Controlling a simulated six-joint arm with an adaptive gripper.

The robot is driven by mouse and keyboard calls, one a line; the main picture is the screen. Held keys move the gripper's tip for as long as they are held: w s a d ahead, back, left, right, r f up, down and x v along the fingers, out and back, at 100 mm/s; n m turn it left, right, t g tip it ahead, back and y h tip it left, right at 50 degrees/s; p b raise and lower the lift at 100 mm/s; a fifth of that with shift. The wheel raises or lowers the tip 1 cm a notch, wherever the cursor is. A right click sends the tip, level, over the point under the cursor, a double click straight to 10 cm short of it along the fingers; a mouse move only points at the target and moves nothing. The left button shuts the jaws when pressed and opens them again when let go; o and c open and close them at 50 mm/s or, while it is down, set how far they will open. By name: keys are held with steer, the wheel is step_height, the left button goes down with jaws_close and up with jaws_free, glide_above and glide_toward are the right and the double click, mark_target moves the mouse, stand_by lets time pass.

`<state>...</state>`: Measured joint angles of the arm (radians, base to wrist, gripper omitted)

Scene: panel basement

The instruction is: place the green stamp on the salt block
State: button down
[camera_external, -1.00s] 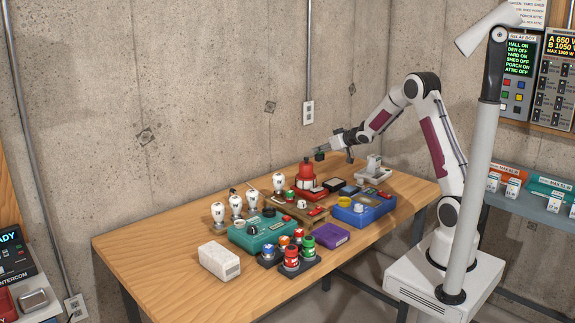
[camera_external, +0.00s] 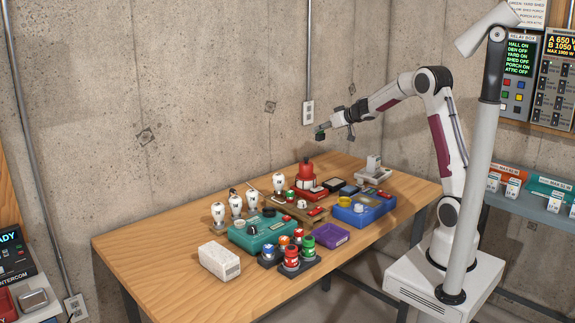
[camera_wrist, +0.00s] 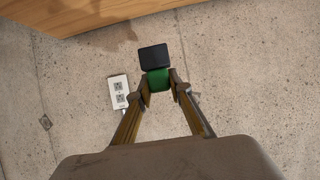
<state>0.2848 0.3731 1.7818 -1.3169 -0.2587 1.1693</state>
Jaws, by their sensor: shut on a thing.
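My gripper (camera_external: 329,129) is shut on the green stamp (camera_wrist: 158,79), high above the far part of the table. In the wrist view the two fingers close on its green handle, and its broad dark end (camera_wrist: 154,57) points away from the gripper. The stamp also shows small at the gripper's tip in the external view (camera_external: 320,136). A white block (camera_external: 219,260), which looks like the salt block, lies on the table at the front left, well apart from my gripper. Its top looks bare.
A teal case (camera_external: 262,234), white bulbs (camera_external: 279,182) on stands and red, green and blue pieces (camera_external: 291,258) crowd the table's middle. A red-topped device (camera_external: 305,174) stands below my gripper. A blue tray (camera_external: 363,209) and purple tray (camera_external: 331,237) lie right.

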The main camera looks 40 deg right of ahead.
steer(key=shift+r, duration=1.25)
steer(key=s+a+n+g+y, duration=0.15)
steer(key=a+n+y, duration=0.55)
steer(key=a, duration=2.9)
steer(key=s+a+n+g+y, duration=0.1)
steer(key=s+a+n+g, duration=0.1)
steer(key=s+a, duration=0.7)
steer(key=s+a+n+g+y, duration=0.2)
steer(key=s+a, duration=0.3)
steer(key=a, duration=0.8)
steer(key=s+a+n+g+y, duration=0.1)
steer(key=s+a+n+g, duration=0.15)
steer(key=s+a, duration=0.65)
steer(key=shift+w+a+f, duration=0.25)
steer(key=shift+w+f, duration=0.15)
steer(key=shift+f, duration=0.45)
steer(key=shift+w+a+f, duration=0.25)
steer(key=shift+w+f, duration=0.2)
steer(key=shift+f, duration=0.4)
steer(key=shift+w+a+f, duration=0.25)
steer(key=shift+w+f, duration=0.15)
steer(key=shift+f, duration=0.45)
steer(key=shift+f, duration=3.1)
